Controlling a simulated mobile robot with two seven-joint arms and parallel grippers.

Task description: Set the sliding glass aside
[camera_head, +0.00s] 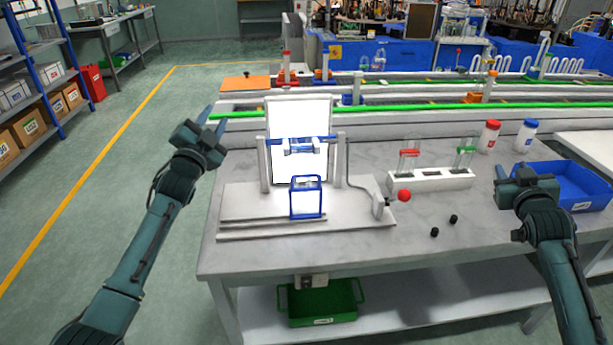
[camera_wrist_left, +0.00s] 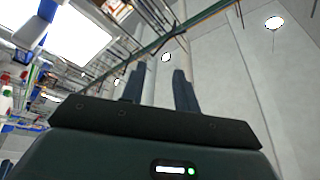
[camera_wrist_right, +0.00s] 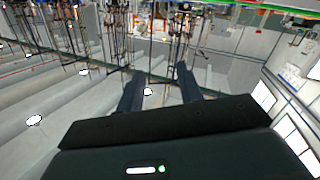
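A small blue-framed glass (camera_head: 306,199), bright white inside, stands upright on the light base plate (camera_head: 370,212) of a fixture on the table. I take it to be the sliding glass. Behind it stands a taller bright white panel (camera_head: 299,116) between two posts, with a blue bar and a small holder across it. My left gripper (camera_head: 214,126) is raised left of the fixture, apart from it. Its two fingers stand apart and empty in the left wrist view (camera_wrist_left: 158,78). My right gripper (camera_head: 502,158) is near the blue tray, empty, its fingers apart in the right wrist view (camera_wrist_right: 160,76).
A white rack (camera_head: 430,180) with glass tubes stands right of the fixture. A red ball knob (camera_head: 404,195) is at the base's right edge, with two black caps (camera_head: 434,232) nearby. A blue tray (camera_head: 570,187) lies at right. The front table strip (camera_head: 350,255) is clear.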

